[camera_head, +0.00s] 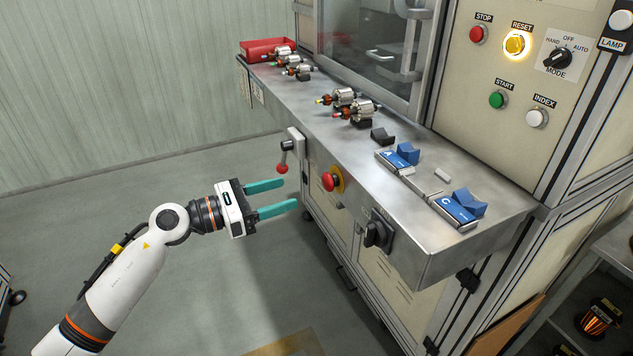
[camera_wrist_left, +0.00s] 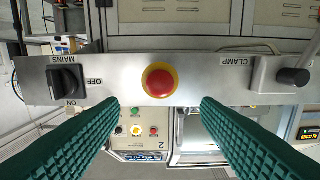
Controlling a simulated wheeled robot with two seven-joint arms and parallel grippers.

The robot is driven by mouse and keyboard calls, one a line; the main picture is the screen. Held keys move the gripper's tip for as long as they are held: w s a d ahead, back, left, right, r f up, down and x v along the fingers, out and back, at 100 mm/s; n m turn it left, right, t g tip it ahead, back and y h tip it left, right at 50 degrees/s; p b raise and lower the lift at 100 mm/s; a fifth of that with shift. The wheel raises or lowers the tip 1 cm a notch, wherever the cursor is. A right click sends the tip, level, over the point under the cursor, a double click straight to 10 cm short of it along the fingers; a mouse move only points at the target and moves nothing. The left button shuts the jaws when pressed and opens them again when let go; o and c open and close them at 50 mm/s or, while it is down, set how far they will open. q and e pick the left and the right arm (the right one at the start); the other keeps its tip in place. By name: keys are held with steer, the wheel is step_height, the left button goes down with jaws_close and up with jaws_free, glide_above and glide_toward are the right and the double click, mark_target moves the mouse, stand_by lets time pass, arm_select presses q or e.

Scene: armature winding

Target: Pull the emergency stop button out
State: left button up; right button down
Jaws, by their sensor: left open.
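The emergency stop button (camera_head: 329,181) is a red mushroom head on a yellow ring, on the front face of the steel bench. It also shows in the left wrist view (camera_wrist_left: 159,82), upper middle, centred between my two green fingers. My left gripper (camera_head: 278,199) is open and empty, in front of the bench face and apart from the button. In the left wrist view the fingertips (camera_wrist_left: 158,101) lie either side of the button without touching it. My right gripper is not in view.
A red-knobbed clamp lever (camera_head: 284,160) sits left of the button, and a black mains rotary switch (camera_head: 378,232) sits to its right. The bench top (camera_head: 330,130) carries several armatures, blue blocks and a red bin (camera_head: 268,49). The floor before the bench is clear.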

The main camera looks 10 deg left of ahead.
mark_target(324, 182)
arm_select(q)
steer(key=p+x, duration=0.1)
steer(key=x, duration=0.7)
steer(key=shift+w+d, duration=0.2)
steer(key=shift+d, duration=0.05)
jaws_close()
steer(key=shift+s+a+f, duration=0.15)
steer(key=shift+a, duration=0.15)
steer(key=shift+s+a, duration=0.15)
steer(key=shift+c, duration=1.7)
jaws_free()
steer(key=o, duration=0.3)
steer(key=shift+s+a, duration=0.1)
